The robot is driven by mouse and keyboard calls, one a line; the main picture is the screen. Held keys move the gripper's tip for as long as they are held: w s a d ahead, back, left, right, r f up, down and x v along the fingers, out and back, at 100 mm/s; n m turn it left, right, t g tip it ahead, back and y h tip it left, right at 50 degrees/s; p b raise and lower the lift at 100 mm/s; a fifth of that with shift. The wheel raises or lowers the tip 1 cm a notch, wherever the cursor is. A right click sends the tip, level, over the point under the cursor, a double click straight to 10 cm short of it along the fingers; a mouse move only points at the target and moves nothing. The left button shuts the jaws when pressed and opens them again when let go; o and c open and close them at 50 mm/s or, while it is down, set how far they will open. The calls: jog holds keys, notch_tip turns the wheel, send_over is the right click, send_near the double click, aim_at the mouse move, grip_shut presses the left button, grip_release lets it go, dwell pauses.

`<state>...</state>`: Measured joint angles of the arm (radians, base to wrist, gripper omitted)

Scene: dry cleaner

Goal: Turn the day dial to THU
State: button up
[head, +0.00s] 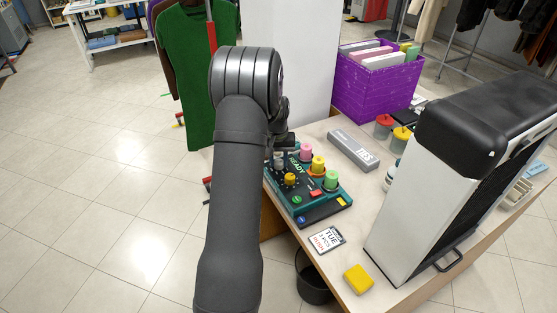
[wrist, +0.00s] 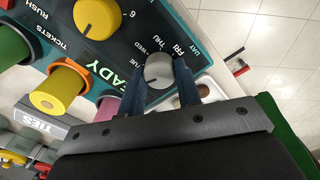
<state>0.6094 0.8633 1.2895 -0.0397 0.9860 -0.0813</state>
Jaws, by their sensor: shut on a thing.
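The grey day dial (wrist: 158,72) sits on the teal panel (wrist: 188,35) in the wrist view, with day labels in an arc around it, among them TUE, WED, THU, FRI and SAT. My gripper (wrist: 163,82) is shut on the dial, one blue finger on each side. In the head view the dial (head: 279,161) is small, and my arm covers part of the panel (head: 338,190).
A larger yellow knob (wrist: 98,17) and several coloured pegs stand close by on the panel. On the counter are a grey TIES box (head: 353,150), a card reading TUE, 3 PCS, RUSH (head: 327,240), a yellow block (head: 358,279) and a purple crate (head: 375,98).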

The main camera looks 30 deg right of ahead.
aim_at(280, 161)
jog(key=m, duration=1.3)
jog(key=shift+d+m, duration=0.1)
jog(key=shift+m, duration=0.3)
jog(key=m, duration=0.4)
jog(key=shift+y, duration=0.3)
jog(key=shift+m, duration=2.7)
jog(key=o, duration=1)
jog(key=r, duration=1.7)
jog(key=shift+w+d+r, duration=0.1)
jog(key=shift+d+r, duration=0.15)
